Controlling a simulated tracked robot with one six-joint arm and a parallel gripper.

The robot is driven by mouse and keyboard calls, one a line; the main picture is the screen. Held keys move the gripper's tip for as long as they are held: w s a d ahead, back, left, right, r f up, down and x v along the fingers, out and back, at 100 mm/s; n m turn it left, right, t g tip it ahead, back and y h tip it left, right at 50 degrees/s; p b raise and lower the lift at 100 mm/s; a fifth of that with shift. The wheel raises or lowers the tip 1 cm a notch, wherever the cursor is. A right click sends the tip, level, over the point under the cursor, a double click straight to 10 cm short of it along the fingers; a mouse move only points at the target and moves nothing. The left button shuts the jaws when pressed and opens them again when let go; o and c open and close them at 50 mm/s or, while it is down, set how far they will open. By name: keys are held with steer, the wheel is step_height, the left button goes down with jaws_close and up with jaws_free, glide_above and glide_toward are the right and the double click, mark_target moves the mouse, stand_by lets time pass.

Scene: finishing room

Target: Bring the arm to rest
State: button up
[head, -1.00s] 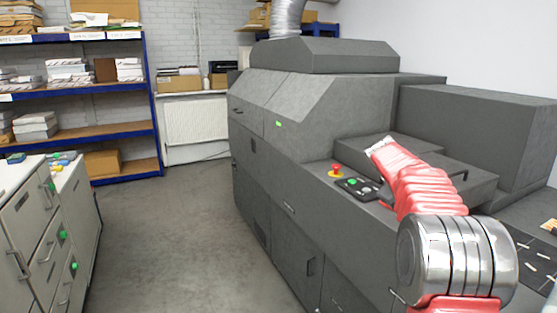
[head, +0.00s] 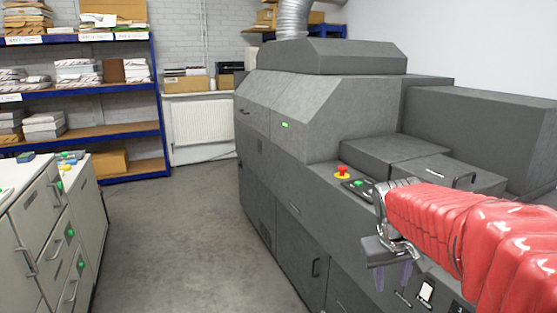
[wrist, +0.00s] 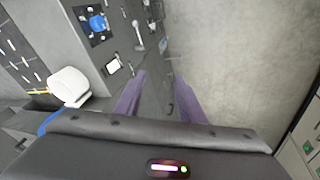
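My arm, in a red ribbed sleeve, reaches in from the right of the head view. My gripper (head: 393,278) hangs at its end, pointing down in front of the side of the large grey machine (head: 310,180). In the wrist view its two purple fingers (wrist: 158,98) stand apart with nothing between them. Grey machine side and bare floor show beyond the fingers. Whether the gripper touches the machine cannot be told, but it seems clear of it.
A red stop button (head: 342,172) sits on the machine's ledge by my wrist. Pale cabinets (head: 45,225) stand at the left and blue-framed shelves (head: 80,92) behind them. The concrete floor (head: 185,240) between is clear. A white rounded object (wrist: 68,86) shows in the wrist view.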

steer(key=s+a+t+y, duration=0.1)
steer(key=s+a, duration=0.4)
steer(key=s, duration=0.5)
steer(key=s+a+t+y, duration=0.1)
steer(key=s+a, duration=0.4)
steer(key=s, duration=0.5)
steer(key=shift+s+r+m+t, duration=0.3)
steer(key=shift+r+t, duration=0.1)
steer(key=shift+a, duration=0.1)
steer(key=shift+c, duration=0.6)
steer(key=shift+a, duration=0.1)
